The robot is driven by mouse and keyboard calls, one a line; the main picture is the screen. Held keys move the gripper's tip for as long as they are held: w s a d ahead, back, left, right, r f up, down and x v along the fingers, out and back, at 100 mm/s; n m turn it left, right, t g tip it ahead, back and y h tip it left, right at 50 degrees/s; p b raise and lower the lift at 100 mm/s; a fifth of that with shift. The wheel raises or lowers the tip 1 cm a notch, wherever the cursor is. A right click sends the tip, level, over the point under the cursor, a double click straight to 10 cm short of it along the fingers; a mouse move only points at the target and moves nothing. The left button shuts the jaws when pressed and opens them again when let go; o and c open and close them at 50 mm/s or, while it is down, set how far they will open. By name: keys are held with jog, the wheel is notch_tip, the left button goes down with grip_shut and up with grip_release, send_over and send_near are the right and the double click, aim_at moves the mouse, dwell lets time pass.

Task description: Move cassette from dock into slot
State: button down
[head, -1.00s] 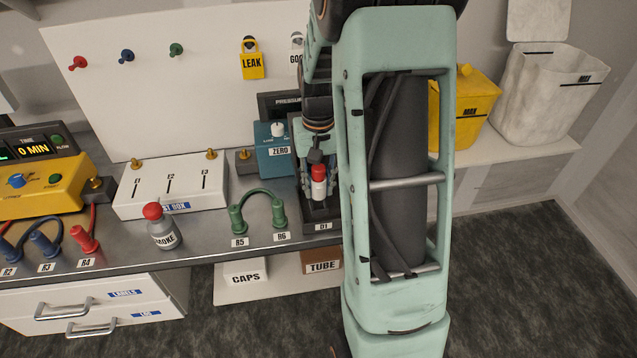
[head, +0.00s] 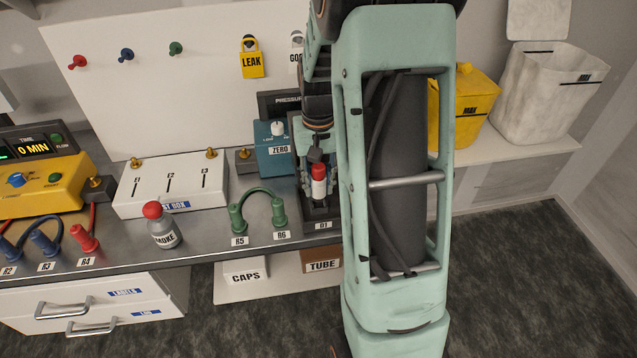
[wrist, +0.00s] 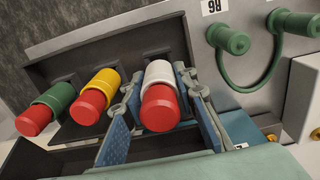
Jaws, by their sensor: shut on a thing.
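The cassette with a white band and red end (wrist: 160,100) stands in the dark dock marked D1 (head: 323,226); it also shows in the head view (head: 319,182). In the wrist view my gripper (wrist: 162,104) has a blue-padded finger on each side of this cassette and is shut on it. Two more red-ended cassettes, one yellow-banded (wrist: 97,93) and one green-banded (wrist: 45,110), sit beside it in the dock. My arm hides them in the head view. A white box (head: 130,204) with three thin slot marks stands left of the dock.
A green looped hose (head: 260,192) and a smoke bottle (head: 163,226) stand between the dock and the bench's left part. A blue ZERO gauge (head: 272,160) is behind. A yellow timer unit (head: 40,190) is at far left, and yellow (head: 478,100) and white bins are at right.

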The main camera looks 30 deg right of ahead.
aim_at(318, 166)
jog(key=shift+f+b, duration=1.1)
jog(key=shift+f, duration=0.3)
jog(key=c, duration=1.5)
grip_release()
jog(key=shift+o, duration=0.2)
jog(key=shift+r, duration=0.1)
notch_tip(318, 166, up, 12)
jog(key=shift+f, duration=0.1)
